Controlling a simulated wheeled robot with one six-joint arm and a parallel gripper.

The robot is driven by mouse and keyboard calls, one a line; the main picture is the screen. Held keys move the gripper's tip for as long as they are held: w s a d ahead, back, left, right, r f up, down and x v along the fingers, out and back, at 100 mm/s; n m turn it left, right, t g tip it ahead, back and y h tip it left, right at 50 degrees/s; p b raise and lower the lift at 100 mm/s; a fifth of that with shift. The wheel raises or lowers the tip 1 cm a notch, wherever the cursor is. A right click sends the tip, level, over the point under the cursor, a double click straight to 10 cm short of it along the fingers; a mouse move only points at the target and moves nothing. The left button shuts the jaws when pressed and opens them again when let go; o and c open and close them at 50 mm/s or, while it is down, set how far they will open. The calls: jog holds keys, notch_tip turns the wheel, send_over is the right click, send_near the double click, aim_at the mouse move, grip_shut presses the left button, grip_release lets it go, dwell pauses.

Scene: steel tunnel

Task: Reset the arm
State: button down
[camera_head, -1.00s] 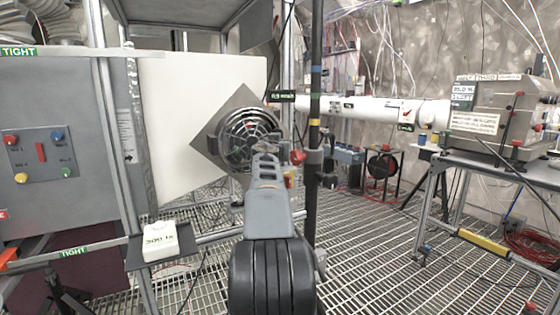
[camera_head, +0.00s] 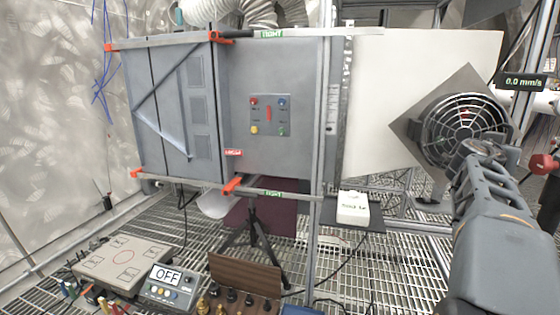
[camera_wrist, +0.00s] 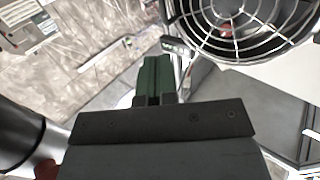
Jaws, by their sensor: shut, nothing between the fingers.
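My arm (camera_head: 505,240) reaches up from the lower right of the head view, with its far end in front of a round caged fan (camera_head: 462,125) on a dark square plate. In the wrist view my gripper (camera_wrist: 155,62) shows two green fingers side by side, shut with nothing between them. The fan's wire cage (camera_wrist: 240,20) is just beyond and to the right of the fingers there. In the head view the fingers are too small to make out against the fan.
A grey cabinet (camera_head: 185,110) and a button panel (camera_head: 270,115) stand left of centre. A small white box (camera_head: 352,207) sits on a dark shelf. An OFF box (camera_head: 170,287) and a light plate (camera_head: 122,262) are low at left. A dark pole with a red knob (camera_head: 543,163) is close right of my arm.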

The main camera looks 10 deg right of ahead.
jog(key=w+a+r+n+y+p, duration=0.1)
jog(key=w+a+n+y+p, duration=0.2)
jog(key=a+p, duration=0.75)
jog(key=a+r+n+y+p, duration=0.25)
jog(key=a+y+p, duration=0.25)
jog(key=a+p, duration=0.5)
jog(key=s+a+n+g+y+p, duration=0.1)
jog(key=s+a+n+y+p, duration=0.1)
jog(key=a, duration=0.5)
jog(key=s+a+f+n+g+y+p, duration=0.1)
jog(key=s+a+n+y+p, duration=0.2)
jog(key=a+p, duration=0.4)
jog(key=s+a+n+g+y+p, duration=0.1)
jog(key=s+a+n+y+p, duration=0.2)
jog(key=a, duration=0.4)
jog(key=shift+s+f+g+p, duration=0.3)
jog(key=shift+s+p, duration=0.35)
jog(key=shift+s, duration=0.45)
jog(key=shift+d, duration=0.1)
